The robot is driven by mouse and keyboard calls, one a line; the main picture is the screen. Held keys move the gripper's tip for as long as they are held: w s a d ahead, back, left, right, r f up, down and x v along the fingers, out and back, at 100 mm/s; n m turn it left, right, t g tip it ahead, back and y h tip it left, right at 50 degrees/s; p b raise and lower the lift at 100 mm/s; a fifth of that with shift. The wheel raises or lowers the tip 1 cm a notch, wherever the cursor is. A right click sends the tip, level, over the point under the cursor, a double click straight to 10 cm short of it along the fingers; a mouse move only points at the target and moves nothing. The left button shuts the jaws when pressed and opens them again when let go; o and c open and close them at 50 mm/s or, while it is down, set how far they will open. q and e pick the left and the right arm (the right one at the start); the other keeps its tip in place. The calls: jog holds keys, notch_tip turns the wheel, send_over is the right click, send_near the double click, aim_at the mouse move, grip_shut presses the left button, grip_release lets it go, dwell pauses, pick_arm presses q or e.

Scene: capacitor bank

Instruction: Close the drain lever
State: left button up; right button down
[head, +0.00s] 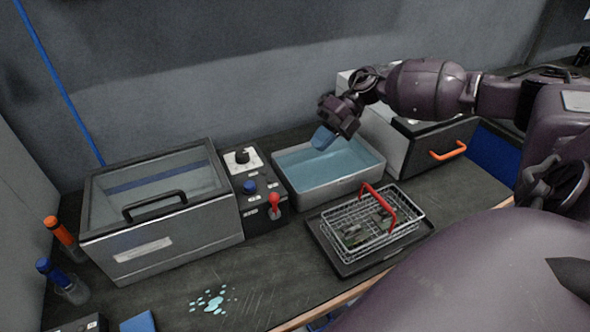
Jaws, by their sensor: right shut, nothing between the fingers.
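A small red-handled lever (274,202) stands upright on the narrow control panel (254,213), between the lidded tank and the open basin. It is at the panel's front, beside a blue knob (249,187); I cannot read its labels. My right gripper (323,139), with blue fingertips, reaches in from the right and points down over the open basin (358,188). It is shut and empty, above and to the right of the red lever and apart from it. My left gripper is not in view.
A lidded tank (165,235) with a black handle stands left. A wire basket (345,240) with a red handle sits on a dark tray (352,267). A grey box (440,150) with an orange handle is behind right.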

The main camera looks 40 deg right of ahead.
send_near(275, 207)
jog(key=a, duration=0.3)
jog(key=shift+w+a+f, duration=0.5)
jog(key=shift+a+f, duration=0.15)
jog(key=shift+a, duration=0.2)
jog(key=shift+r, duration=0.1)
